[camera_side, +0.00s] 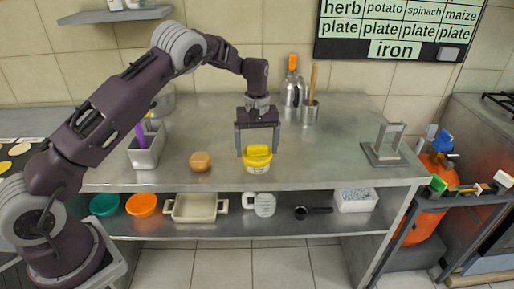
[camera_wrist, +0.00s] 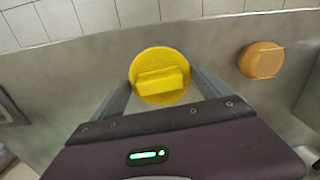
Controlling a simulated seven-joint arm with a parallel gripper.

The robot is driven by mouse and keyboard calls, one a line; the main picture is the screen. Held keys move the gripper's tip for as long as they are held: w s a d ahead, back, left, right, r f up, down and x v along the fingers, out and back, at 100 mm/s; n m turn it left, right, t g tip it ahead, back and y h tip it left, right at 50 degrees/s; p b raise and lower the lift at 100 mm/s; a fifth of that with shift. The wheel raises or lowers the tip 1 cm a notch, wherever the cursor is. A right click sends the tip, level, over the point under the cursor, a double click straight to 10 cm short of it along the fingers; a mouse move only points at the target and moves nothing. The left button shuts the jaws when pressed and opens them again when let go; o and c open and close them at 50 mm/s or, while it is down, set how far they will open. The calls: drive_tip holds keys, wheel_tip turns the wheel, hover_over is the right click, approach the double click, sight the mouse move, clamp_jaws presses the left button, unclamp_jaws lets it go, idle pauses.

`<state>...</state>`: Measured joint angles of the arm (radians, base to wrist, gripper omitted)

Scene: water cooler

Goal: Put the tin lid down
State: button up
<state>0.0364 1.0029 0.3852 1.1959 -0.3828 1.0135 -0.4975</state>
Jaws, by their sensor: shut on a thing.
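The tin lid, as I take it, is the round yellow lid (camera_side: 258,151) with a raised bar across its top. It shows from above in the wrist view (camera_wrist: 160,76). My gripper (camera_side: 257,152) points down with one finger on each side of the lid's rim, shut on it. A small pale tin with a yellow band (camera_side: 257,168) is directly below the lid in the side view. I cannot tell whether the lid rests on it or is held just above. The tin is hidden under the lid in the wrist view.
A round orange-brown lidded thing (camera_side: 200,162) stands left of the tin on the steel counter (camera_side: 320,165). A utensil bin (camera_side: 146,150) is further left. A grey stand (camera_side: 386,146) is at right. Counter between is clear.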

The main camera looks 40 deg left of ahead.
drive_tip(key=shift+f, duration=0.2)
drive_tip(key=o, duration=1.1)
